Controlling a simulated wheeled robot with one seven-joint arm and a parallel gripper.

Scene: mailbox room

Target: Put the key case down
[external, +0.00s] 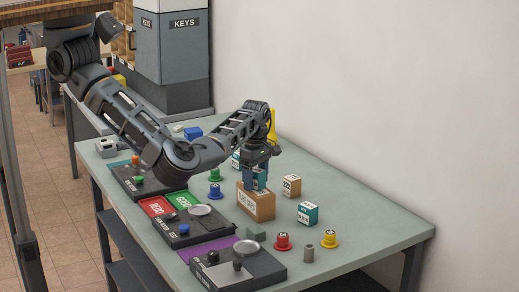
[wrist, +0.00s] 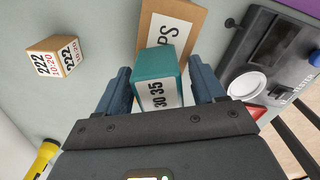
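The key case appears to be the teal box with a white label reading "30 35" (wrist: 160,85). In the wrist view the case overlaps the near edge of the tan box (wrist: 180,12), whose label ends in "PS". I cannot tell whether the case touches the tan box or hangs above it.
A tan "222" cube (wrist: 45,62) lies beside my gripper. A teal-and-white cube (external: 308,213), red cap (external: 283,242) and yellow cap (external: 330,239) stand on the grey-green table (external: 375,225). Dark stations (external: 185,232) line the front edge. The table's right end is clear.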

